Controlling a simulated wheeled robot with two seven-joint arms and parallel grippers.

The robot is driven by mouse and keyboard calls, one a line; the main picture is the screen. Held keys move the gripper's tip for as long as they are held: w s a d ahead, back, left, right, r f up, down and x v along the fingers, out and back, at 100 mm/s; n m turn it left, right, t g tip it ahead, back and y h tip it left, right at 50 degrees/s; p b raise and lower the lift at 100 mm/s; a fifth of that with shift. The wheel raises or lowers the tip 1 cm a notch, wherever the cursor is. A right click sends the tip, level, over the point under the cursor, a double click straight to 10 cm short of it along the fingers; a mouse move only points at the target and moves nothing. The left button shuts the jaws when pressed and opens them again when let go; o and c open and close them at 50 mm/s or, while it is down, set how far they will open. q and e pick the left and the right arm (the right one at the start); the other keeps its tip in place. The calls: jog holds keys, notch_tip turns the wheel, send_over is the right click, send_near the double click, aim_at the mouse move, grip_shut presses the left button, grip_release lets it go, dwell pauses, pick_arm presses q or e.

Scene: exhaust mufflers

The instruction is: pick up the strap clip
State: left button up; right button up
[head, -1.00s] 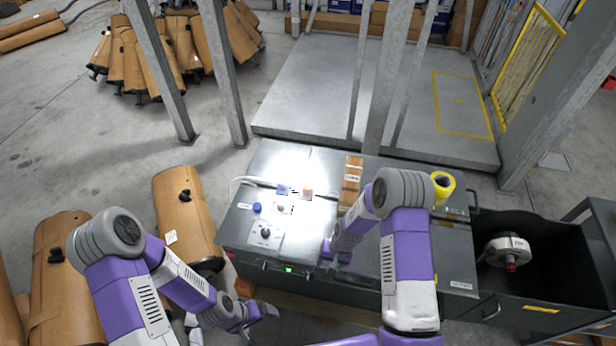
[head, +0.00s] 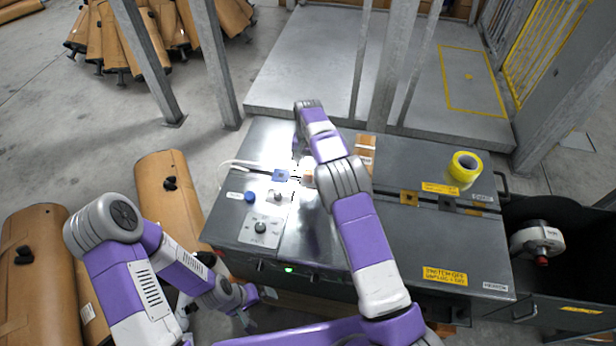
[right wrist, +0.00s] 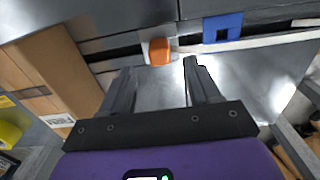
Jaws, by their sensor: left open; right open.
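Two small pieces sit on the strap line of the grey bench (head: 225,225): a blue notched one (head: 281,175) and an orange-tan one (head: 308,178). I cannot tell for certain which is the strap clip. In the right wrist view the orange piece (right wrist: 160,51) lies just beyond and between the fingertips, and the blue piece (right wrist: 222,27) is to its right. My right gripper (right wrist: 160,70) is open and empty; in the head view my arm mostly hides it. My left gripper (head: 243,306) is open, low beside the bench's front left.
A brown box (head: 365,150) stands right of the orange piece, near my right arm. Yellow tape (head: 464,168) lies further right. A control knob (head: 260,228) and a blue button (head: 250,197) are at the bench's left. Brown mufflers (head: 165,200) lie left.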

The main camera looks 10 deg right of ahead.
aim_at(309, 172)
notch_tip(309, 172, down, 6)
jog(key=shift+b, duration=0.9)
jog(key=shift+r, duration=0.1)
jog(key=c, duration=1)
